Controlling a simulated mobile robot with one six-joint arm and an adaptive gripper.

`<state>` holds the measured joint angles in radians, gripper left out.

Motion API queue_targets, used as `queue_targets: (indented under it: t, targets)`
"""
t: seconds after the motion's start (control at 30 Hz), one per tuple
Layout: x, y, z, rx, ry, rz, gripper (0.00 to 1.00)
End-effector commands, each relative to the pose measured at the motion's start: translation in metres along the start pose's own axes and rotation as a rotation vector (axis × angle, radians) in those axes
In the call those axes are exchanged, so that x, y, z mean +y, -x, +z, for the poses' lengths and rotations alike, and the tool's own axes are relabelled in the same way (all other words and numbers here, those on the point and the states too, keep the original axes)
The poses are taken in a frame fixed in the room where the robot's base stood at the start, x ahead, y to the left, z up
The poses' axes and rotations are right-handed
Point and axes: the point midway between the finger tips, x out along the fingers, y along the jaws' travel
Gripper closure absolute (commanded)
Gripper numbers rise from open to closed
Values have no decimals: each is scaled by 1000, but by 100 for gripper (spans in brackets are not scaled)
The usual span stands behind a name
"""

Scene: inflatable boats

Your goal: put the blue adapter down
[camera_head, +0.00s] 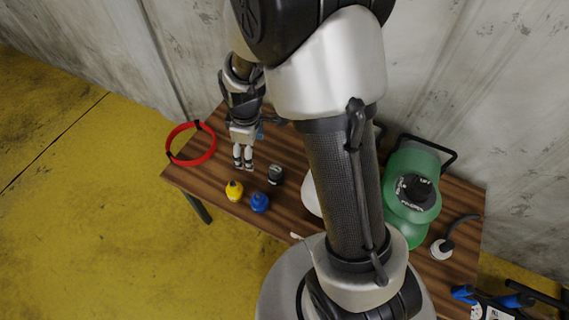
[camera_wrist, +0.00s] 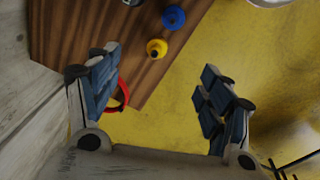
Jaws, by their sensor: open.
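The blue adapter (camera_head: 260,202) stands on the wooden table near its front edge. It also shows at the top of the wrist view (camera_wrist: 174,17), resting on the table beside the yellow adapter. My gripper (camera_head: 243,166) is above the table, behind and to the left of the blue adapter, and apart from it. In the wrist view my gripper (camera_wrist: 160,95) has its two fingers spread wide with nothing between them.
A yellow adapter (camera_head: 234,191) and a dark adapter (camera_head: 275,175) stand close to the blue one. A red ring (camera_head: 191,144) lies at the table's left end. A green container (camera_head: 411,190) and a white pump-like piece (camera_head: 441,249) are on the right. Bare wood (camera_head: 205,178) shows left of the adapters.

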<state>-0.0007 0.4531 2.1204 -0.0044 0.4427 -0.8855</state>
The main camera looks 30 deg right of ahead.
Motion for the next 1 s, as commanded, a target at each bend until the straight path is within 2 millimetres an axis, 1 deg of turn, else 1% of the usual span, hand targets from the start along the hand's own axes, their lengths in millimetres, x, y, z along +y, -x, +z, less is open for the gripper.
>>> queue_targets:
  t: [0.03, 0.07, 0.1, 0.17, 0.2, 0.3, 0.4, 0.5, 0.6, 0.7, 0.8, 1.0]
  targets:
    - [-2, 33, 2, 21, -60, 24, 27]
    - [-5, 49, 5, 28, -98, 32, 27]
    - [-10, 70, 9, 40, -147, 42, 27]
    - [-19, 100, 16, 59, -224, 58, 27]
    - [-25, 118, 22, 72, -273, 68, 27]
    - [-46, 159, 38, 107, -399, 89, 27]
    - [-69, 193, 58, 145, -524, 106, 27]
    - [-94, 217, 78, 184, -644, 118, 27]
    - [-116, 232, 95, 217, -746, 124, 27]
    - [-132, 240, 108, 244, -821, 127, 27]
    - [-141, 243, 116, 257, -868, 126, 27]
    - [-145, 244, 119, 263, -890, 125, 27]
